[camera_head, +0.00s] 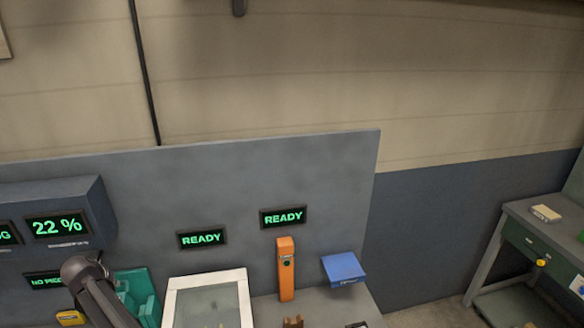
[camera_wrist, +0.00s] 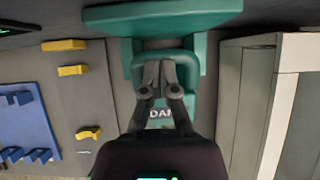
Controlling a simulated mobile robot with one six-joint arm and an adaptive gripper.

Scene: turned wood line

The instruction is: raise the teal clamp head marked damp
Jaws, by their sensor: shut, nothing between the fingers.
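The teal clamp (camera_head: 143,292) stands at the lower left of the head view, partly behind my dark arm. In the wrist view the teal clamp head (camera_wrist: 165,18) fills the top middle, with a wide bar and teal sides below it. A label reading "DAM" (camera_wrist: 160,113) shows on the teal part, its end hidden by my gripper. My gripper (camera_wrist: 160,66) is shut and empty, its fingertips over the teal clamp just below the wide bar. I cannot tell whether they touch it. The fingertips are not visible in the head view.
A white-framed box (camera_head: 208,300) stands right of the clamp. Further right are an orange post (camera_head: 286,270) and a blue box (camera_head: 344,268). Yellow pieces (camera_wrist: 73,70) and a blue rack (camera_wrist: 28,118) lie left in the wrist view.

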